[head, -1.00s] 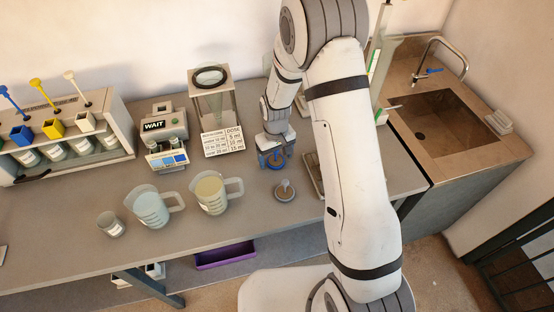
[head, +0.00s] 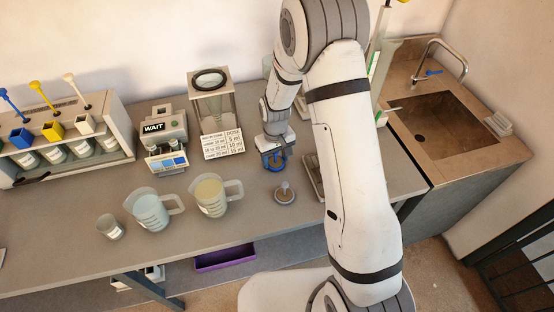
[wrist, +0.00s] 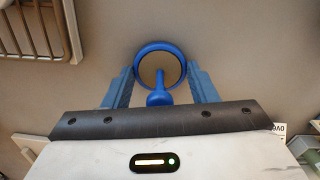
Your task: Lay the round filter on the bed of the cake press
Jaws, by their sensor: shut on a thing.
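The round filter (wrist: 138,64) shows in the wrist view as a blue ring with a brownish-grey centre and a blue knobbed handle. My gripper (wrist: 161,88) has its blue fingers on either side of the handle and is shut on it. In the head view the blue ring (head: 276,167) is under my gripper (head: 273,156), over the bench near the arm. I cannot tell whether it touches the bench. I cannot make out the bed of the cake press; a tall frame (head: 382,65) behind my arm is largely hidden.
A grey knobbed disc (head: 285,196) lies just in front of the filter. A shallow tray (head: 310,180) is to its right, partly behind my arm. Two jugs (head: 150,212) (head: 211,197) stand left, and a stand with a sign (head: 224,143) is behind left.

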